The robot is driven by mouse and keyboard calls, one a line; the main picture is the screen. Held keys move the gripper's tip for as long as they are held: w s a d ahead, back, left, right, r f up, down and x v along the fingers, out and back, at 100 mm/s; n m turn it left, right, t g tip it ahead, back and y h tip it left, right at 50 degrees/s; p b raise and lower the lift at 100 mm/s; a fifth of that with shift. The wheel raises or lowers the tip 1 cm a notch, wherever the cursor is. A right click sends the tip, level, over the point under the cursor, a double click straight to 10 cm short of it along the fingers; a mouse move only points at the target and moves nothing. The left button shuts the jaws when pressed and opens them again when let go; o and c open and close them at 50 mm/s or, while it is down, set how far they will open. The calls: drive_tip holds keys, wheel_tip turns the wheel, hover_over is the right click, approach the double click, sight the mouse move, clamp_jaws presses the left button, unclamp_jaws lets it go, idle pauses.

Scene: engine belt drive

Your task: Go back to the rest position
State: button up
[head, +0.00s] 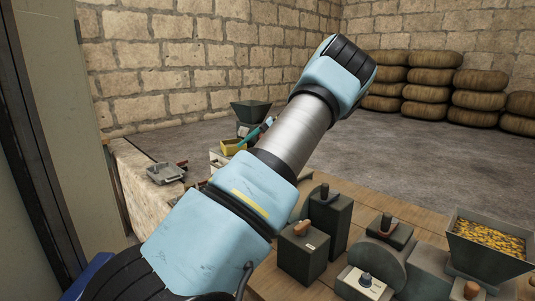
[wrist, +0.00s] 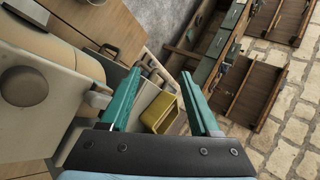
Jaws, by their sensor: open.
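My gripper (wrist: 160,102) shows in the wrist view with its two teal fingers spread apart and nothing between them. A yellow bin (wrist: 161,112) shows past the gap between the fingers, below them, and I see no contact with it. In the head view my light blue and silver arm reaches up across the middle. A teal finger of my gripper (head: 256,133) shows behind the arm, beside the yellow bin (head: 232,146). The rest of my gripper is hidden by the arm there.
A wooden bench carries dark green machine blocks with knobs (head: 303,250) and a hopper of yellow pieces (head: 489,240) at the right. A grey metal tray (head: 166,173) lies on a stone ledge at the left. Stacked sacks (head: 432,80) stand far back. The grey floor between is clear.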

drive_tip(key=s+a+f+g+h+b, duration=0.1)
drive_tip(key=s+a+f+h, duration=0.25)
drive_tip(key=s, duration=0.25)
drive_tip(key=s+a+f+h+b, duration=0.2)
drive_tip(key=s+f, duration=0.3)
drive_tip(key=s+d+f+t+h+b, duration=0.1)
drive_tip(key=s+d+h, duration=0.1)
drive_tip(key=s, duration=0.9)
drive_tip(key=s+d+f+h+b, duration=0.2)
drive_tip(key=s+h, duration=0.1)
drive_tip(key=s, duration=0.8)
drive_tip(key=shift+d+f+m+t, duration=0.25)
drive_tip(key=shift+d+m+t, duration=0.05)
drive_tip(key=shift+t, duration=0.1)
drive_tip(key=shift+w, duration=0.1)
